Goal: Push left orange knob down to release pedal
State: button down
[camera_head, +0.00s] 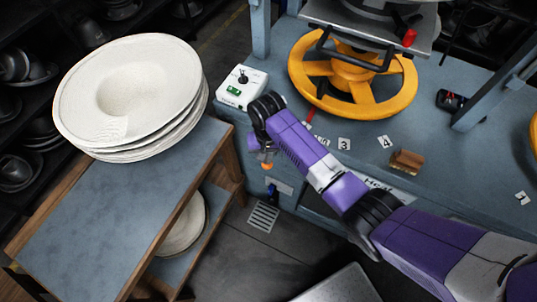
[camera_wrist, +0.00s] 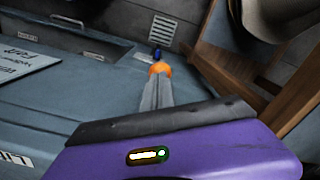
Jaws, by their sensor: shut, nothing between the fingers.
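The left orange knob (camera_head: 267,167) shows as a small orange spot just below my gripper (camera_head: 266,156), at the front left edge of the blue press table (camera_head: 445,165). In the wrist view the orange knob (camera_wrist: 160,69) sits directly at the tips of my gripper (camera_wrist: 158,79). The fingers are shut together with nothing between them and hide part of the knob. I cannot tell whether they touch it or how far down it is. A small blue part (camera_wrist: 157,55) shows just past the knob. I cannot make out the pedal.
A wooden cart (camera_head: 60,235) with stacked white hats (camera_head: 135,95) stands close on the left. A white switch box (camera_head: 242,86), a yellow handwheel (camera_head: 300,75), number cards and a brown block (camera_head: 407,161) are on the press table. A floor grate (camera_head: 263,216) lies below.

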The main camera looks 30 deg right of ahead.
jog(key=shift+r+p, duration=2.65)
jog(key=shift+r, duration=0.3)
jog(key=shift+f, duration=0.1)
